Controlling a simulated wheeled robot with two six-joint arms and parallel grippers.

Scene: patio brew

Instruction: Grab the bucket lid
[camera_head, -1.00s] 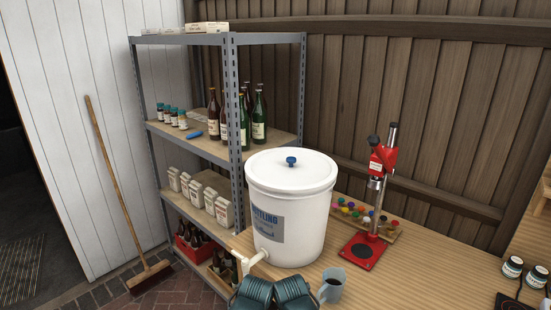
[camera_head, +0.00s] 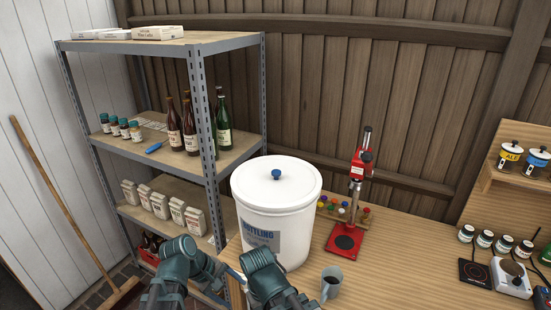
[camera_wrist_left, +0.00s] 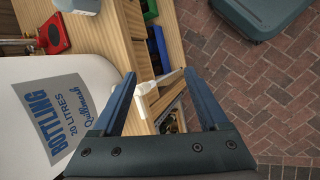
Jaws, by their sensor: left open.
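The white bucket lid (camera_head: 250,180) sits flat on the white bucket (camera_head: 270,222) and has a blue knob (camera_head: 276,174) at its centre. My left gripper (camera_head: 234,275) is low beside the bucket's front left, below the lid and partly hidden by arm links. In the left wrist view, its two dark blue fingers (camera_wrist_left: 160,95) are spread apart with nothing gripped. The white spigot (camera_wrist_left: 146,98) shows between them, and the bucket wall (camera_wrist_left: 85,80) with its label is on the left. The lid is out of that view. My right gripper's fingers do not show.
A metal shelf (camera_head: 205,120) with bottles and cartons stands left of the bucket. A red press (camera_head: 345,238) stands right of it, and a grey mug (camera_head: 331,285) is at the bench front. The bench between press and jars is clear. A broom (camera_head: 60,200) leans at left.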

